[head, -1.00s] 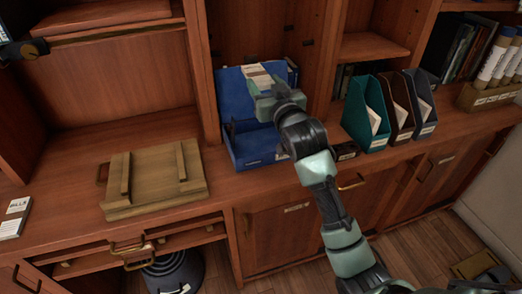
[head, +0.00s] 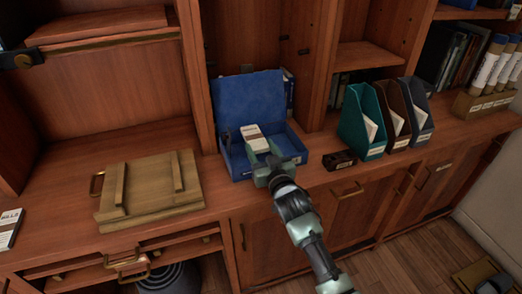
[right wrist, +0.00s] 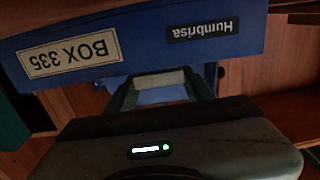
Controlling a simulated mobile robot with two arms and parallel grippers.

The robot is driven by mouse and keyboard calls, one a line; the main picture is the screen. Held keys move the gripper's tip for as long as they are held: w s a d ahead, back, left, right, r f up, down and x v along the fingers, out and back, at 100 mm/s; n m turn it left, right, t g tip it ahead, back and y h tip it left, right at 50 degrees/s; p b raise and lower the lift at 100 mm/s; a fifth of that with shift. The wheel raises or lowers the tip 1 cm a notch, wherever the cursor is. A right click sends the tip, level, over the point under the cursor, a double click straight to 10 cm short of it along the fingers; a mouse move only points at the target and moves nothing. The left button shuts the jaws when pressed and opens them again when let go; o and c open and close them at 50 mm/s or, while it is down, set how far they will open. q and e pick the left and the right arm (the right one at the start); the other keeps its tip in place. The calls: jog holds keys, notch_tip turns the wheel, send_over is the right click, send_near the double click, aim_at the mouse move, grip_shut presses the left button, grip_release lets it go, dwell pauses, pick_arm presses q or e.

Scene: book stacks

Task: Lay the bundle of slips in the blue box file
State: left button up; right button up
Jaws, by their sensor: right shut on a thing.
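The blue box file (head: 248,103) stands open on the counter, its lid raised at the back and its tray toward me. My right gripper (head: 262,155) is at the front of the tray and shut on the bundle of slips (head: 252,133), a pale block with a brownish label. The bundle is over the tray; I cannot tell whether it touches the floor. In the right wrist view the box's blue surface (right wrist: 150,45) shows upside-down labels, with the right gripper's fingers (right wrist: 163,85) below it. My left gripper is not visible.
A wooden board with two battens (head: 150,187) lies left of the box. A small dark block (head: 339,160) and teal, brown and grey magazine files (head: 362,125) stand to the right. A white card pack (head: 10,228) lies at far left. Cabinet uprights flank the box.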

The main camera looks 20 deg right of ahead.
jog(key=shift+f, duration=0.2)
jog(key=shift+f+b, duration=0.35)
jog(key=shift+f, duration=0.15)
jog(key=o, duration=1.4)
jog(key=shift+r, duration=0.25)
jog(key=shift+r+p, duration=0.5)
jog(key=s, duration=1.2)
jog(key=shift+d+f, duration=0.15)
jog(key=shift+d, duration=0.1)
